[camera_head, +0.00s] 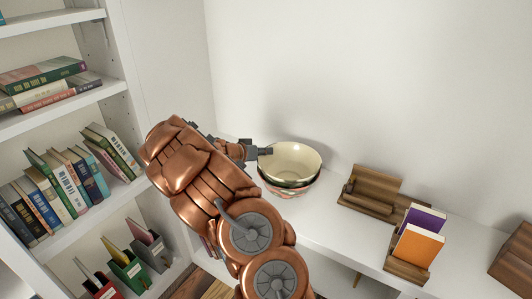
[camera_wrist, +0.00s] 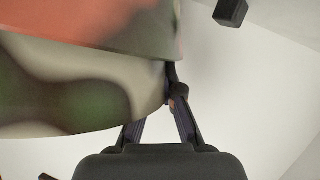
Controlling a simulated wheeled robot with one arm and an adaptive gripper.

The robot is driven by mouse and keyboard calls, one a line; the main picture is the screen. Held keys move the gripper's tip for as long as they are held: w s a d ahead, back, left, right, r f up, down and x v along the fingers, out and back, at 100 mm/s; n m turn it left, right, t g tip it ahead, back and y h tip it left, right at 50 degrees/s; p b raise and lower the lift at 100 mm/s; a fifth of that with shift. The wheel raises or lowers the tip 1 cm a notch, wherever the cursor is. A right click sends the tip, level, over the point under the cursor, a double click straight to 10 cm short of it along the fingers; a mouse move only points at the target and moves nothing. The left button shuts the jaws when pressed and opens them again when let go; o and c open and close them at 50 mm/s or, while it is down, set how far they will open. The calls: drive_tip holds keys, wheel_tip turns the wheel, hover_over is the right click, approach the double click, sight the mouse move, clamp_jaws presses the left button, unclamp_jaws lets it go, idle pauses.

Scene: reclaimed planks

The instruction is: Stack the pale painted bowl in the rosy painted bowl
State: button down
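The pale painted bowl (camera_head: 291,160) has a cream inside and a green-patterned outside. It sits upright in or just over the rosy painted bowl (camera_head: 292,192), whose patterned side shows below it; whether it rests fully inside cannot be told. Both are on the white shelf. My gripper (camera_head: 264,151) is at the pale bowl's left rim, with a dark finger overlapping it. In the wrist view the pale bowl's green-patched side (camera_wrist: 70,85) and the orange-red rosy bowl (camera_wrist: 100,30) fill the upper left. The bowl hides part of my fingers, so their grip on the rim is unclear.
A wooden stand (camera_head: 371,190) and a wooden holder with purple and orange books (camera_head: 417,247) stand to the right on the white shelf (camera_head: 330,225). A bookcase (camera_head: 62,120) stands at the left. The wall is close behind the bowls.

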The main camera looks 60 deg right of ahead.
drive_tip(key=shift+f+b, duration=0.25)
drive_tip(key=shift+b, duration=0.2)
drive_tip(key=c, duration=1.8)
unclamp_jaws()
drive_tip(key=o, duration=0.5)
drive_tip(key=shift+r, duration=0.1)
